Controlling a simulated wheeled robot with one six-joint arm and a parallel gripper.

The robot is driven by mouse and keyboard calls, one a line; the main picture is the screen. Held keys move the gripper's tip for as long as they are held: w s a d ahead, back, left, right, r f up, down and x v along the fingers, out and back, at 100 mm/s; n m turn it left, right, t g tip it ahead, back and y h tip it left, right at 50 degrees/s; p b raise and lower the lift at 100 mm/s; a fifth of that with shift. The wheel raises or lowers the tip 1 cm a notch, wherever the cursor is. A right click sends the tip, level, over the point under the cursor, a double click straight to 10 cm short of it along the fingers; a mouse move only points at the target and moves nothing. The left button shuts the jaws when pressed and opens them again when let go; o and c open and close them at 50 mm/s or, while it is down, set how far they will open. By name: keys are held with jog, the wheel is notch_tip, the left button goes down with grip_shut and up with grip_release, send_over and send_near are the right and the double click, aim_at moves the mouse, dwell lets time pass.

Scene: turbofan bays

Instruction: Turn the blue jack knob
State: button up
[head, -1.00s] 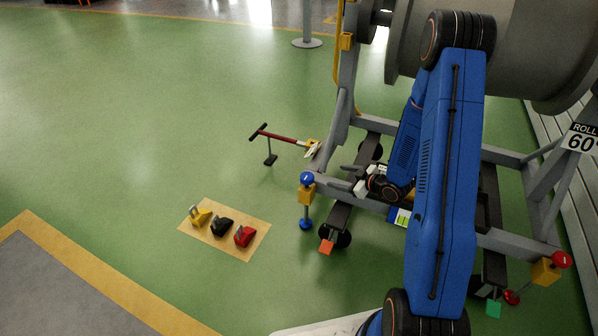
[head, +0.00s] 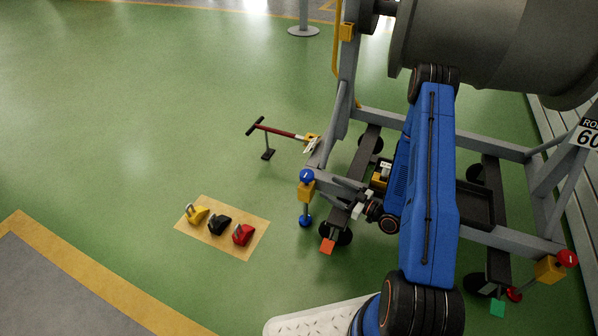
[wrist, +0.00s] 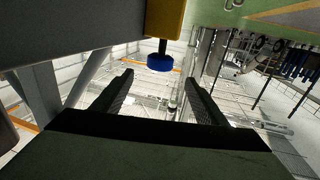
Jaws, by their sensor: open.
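The blue jack knob (head: 306,176) sits on top of a yellow block at the stand's left front corner. In the wrist view, which looks upside down, the knob (wrist: 160,63) is a blue disc on a short dark stem below the yellow block (wrist: 165,18). My gripper (head: 338,191) is just right of the jack in the head view, with its fingers pointing left toward it. In the wrist view my open gripper (wrist: 160,77) has two dark fingers, with the knob roughly centred between and beyond their tips. No contact with the knob shows.
The grey stand frame (head: 489,237) surrounds my arm, with the large engine casing (head: 480,45) above. A tan mat (head: 248,217) with yellow, black and red items is at front left. Green floor is otherwise clear there.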

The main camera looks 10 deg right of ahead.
aim_at(306, 176)
jog(key=x, duration=1.6)
jog(key=shift+w+a, duration=0.25)
jog(key=shift+w, duration=0.05)
jog(key=shift+c, duration=0.2)
jog(key=c, duration=1)
